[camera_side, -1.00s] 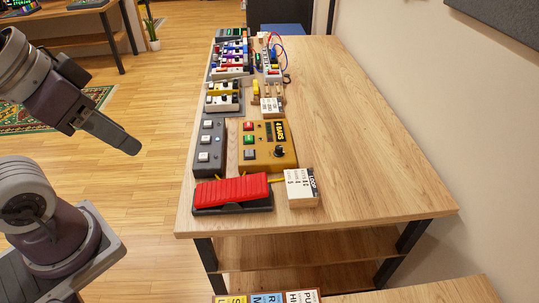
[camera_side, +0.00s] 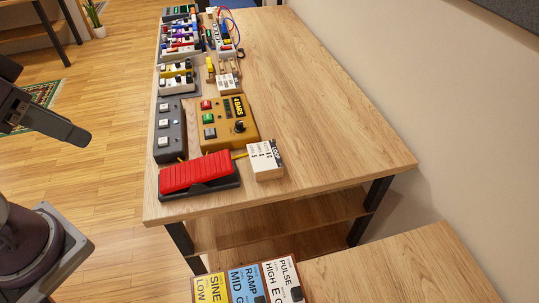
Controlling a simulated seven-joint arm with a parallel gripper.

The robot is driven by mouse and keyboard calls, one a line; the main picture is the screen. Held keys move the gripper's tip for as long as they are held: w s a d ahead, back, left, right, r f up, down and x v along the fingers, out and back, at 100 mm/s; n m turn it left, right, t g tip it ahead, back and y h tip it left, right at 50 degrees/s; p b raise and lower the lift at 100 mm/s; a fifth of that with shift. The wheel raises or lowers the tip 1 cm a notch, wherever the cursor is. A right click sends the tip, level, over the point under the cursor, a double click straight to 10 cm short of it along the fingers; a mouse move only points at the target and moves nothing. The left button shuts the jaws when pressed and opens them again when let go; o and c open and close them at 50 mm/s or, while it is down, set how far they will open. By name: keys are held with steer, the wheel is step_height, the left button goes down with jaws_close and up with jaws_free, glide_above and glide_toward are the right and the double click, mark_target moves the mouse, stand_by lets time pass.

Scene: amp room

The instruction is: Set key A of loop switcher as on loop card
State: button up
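A dark grey box with three pale square keys (camera_side: 168,130), which looks like the loop switcher, lies along the table's left edge. Its key letters and settings are too small to read. A white block with print (camera_side: 265,158), apparently the loop card, stands at the near right of the red pedal; its print is not legible here. My gripper (camera_side: 80,137) is in the air left of the table, apart from the switcher. It shows edge-on, so its opening is unclear, and I see nothing held in it.
A red treadle pedal (camera_side: 199,172) lies just nearer than the switcher. A mustard box (camera_side: 227,124) with coloured buttons and a knob is at its right. More pedals and cables stand farther back. The table's right half (camera_side: 320,110) is clear.

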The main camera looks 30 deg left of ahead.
jaws_close()
stand_by(1.6)
